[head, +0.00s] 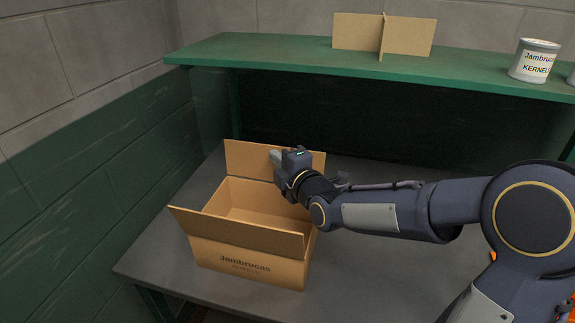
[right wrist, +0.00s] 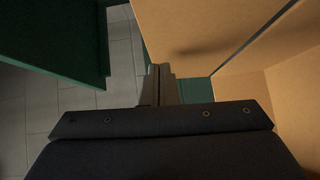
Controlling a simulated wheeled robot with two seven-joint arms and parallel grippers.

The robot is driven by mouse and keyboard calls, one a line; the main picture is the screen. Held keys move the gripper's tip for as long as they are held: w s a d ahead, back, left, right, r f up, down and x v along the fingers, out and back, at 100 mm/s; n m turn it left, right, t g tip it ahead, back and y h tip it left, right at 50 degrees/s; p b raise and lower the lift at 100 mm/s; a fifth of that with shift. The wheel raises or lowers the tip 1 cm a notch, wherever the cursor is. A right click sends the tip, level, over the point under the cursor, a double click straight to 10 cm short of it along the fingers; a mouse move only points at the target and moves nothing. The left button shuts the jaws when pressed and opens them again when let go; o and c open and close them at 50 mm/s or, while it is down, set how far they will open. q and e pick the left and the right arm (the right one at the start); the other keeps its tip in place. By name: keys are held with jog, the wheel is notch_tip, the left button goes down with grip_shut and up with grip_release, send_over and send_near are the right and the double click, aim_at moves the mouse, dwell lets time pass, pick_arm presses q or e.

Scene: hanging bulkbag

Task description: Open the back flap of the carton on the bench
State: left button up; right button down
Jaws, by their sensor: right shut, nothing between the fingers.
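The brown carton (head: 252,262) stands on the grey bench with its top open and its inside looking empty. Its back flap (head: 245,158) stands up, roughly upright, along the far edge. Its front flap (head: 238,232) sticks up and out toward me. My right gripper (head: 275,157) is in front of the back flap, over the carton's far right part, and covers some of the flap. In the right wrist view its fingers (right wrist: 162,72) are shut and empty, close to brown cardboard (right wrist: 205,25). I cannot tell whether they touch it. My left gripper is out of view.
A green shelf (head: 290,57) runs above the back of the bench (head: 160,248). It holds a cardboard divider (head: 358,32) and a white can (head: 535,62). A block wall (head: 70,190) closes the left side. The bench is clear left of the carton.

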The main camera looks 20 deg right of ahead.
jog(key=shift+w+a, duration=0.1)
jog(key=shift+w, duration=0.4)
jog(key=shift+w+r, duration=0.2)
jog(key=shift+w, duration=0.05)
jog(key=shift+w+d+f+m+g+b, duration=0.2)
jog(key=shift+w+d+m+g+b, duration=0.2)
jog(key=shift+w+d+g+b, duration=0.2)
jog(key=shift+r, duration=0.15)
